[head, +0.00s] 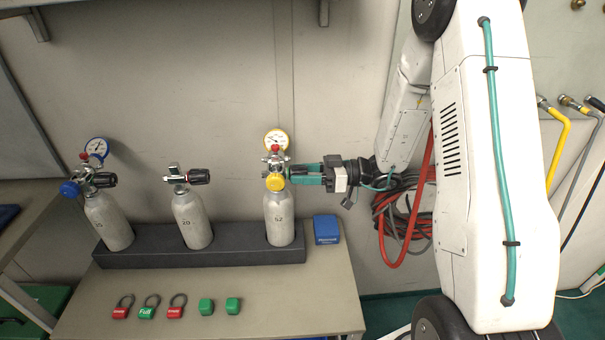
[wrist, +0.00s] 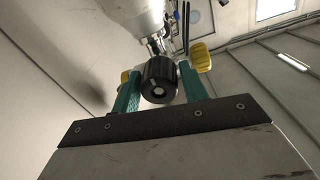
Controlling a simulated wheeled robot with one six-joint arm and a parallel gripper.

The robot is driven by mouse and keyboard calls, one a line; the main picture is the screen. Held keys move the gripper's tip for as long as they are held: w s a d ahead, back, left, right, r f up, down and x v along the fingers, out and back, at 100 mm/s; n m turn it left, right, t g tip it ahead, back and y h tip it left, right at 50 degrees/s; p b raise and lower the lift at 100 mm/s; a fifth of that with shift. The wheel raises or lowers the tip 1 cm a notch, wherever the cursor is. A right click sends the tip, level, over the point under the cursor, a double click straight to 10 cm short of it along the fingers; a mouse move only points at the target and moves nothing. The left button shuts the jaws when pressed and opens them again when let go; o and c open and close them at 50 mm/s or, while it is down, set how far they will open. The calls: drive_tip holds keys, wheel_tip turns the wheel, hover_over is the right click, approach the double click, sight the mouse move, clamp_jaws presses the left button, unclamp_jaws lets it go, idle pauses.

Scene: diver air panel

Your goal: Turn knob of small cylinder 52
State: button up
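Small cylinder 52 (head: 279,220), grey with its number on the side, stands upright at the right end of the dark rack. Its valve (head: 276,160) carries a yellow-rimmed gauge (head: 277,139) and a yellow cap (head: 274,183). My gripper (head: 294,171) reaches in from the right at valve height. In the wrist view the ribbed black knob (wrist: 158,80) sits between the two teal fingers of my gripper (wrist: 158,84), one on each side, with no clear gap. The fingers look shut on it. In the head view my gripper hides the knob.
Cylinder 20 (head: 192,221) and another cylinder (head: 108,221) with a blue cap stand left in the rack (head: 150,257). A blue box (head: 326,229) is right of it. Padlock-like tags and green blocks (head: 206,306) lie in front. Red hoses (head: 425,178) hang behind my arm.

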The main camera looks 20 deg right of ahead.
drive_tip(key=c, duration=0.5)
drive_tip(key=shift+m, duration=0.4)
drive_tip(key=m, duration=1)
drive_tip(key=shift+m, duration=0.3)
drive_tip(key=m, duration=0.6)
drive_tip(key=shift+r+g, duration=0.1)
drive_tip(key=shift+g, duration=0.3)
drive_tip(key=m, duration=0.5)
drive_tip(key=shift+m, duration=0.3)
drive_tip(key=o, duration=1)
